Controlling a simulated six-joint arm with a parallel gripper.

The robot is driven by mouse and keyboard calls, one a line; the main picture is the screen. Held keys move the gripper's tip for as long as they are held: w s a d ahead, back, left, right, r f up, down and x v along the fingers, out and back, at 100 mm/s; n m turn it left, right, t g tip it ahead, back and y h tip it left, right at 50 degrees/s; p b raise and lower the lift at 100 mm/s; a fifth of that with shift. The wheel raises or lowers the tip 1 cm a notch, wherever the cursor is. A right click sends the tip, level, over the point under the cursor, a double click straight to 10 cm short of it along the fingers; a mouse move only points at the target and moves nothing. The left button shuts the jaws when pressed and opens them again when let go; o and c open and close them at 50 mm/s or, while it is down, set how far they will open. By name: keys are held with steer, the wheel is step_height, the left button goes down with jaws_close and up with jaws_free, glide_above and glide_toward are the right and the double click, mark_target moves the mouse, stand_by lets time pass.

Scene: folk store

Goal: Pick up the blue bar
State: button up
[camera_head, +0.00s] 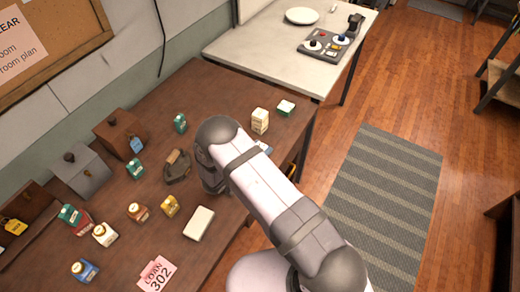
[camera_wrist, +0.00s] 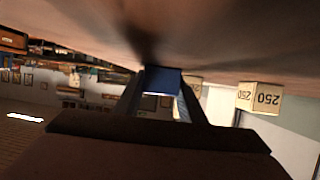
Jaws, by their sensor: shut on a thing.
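In the wrist view the blue bar (camera_wrist: 162,79) is between the two fingers of my gripper (camera_wrist: 162,88), which is shut on it. The bar is at the brown table surface, which fills the top of this upside-down view; I cannot tell whether they touch. My arm hides the gripper's fingers there.
A cream carton (camera_head: 260,120) and a green-and-white box (camera_head: 286,108) stand close beyond my arm. A flat cream block (camera_head: 199,222), a dark iron (camera_head: 177,167) and several small boxes and bottles lie to the left on the brown table (camera_head: 165,100). A white table (camera_head: 262,40) stands behind.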

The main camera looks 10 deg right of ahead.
steer(key=shift+r, duration=0.1)
steer(key=shift+r+b, duration=1.4)
steer(key=shift+r, duration=3.5)
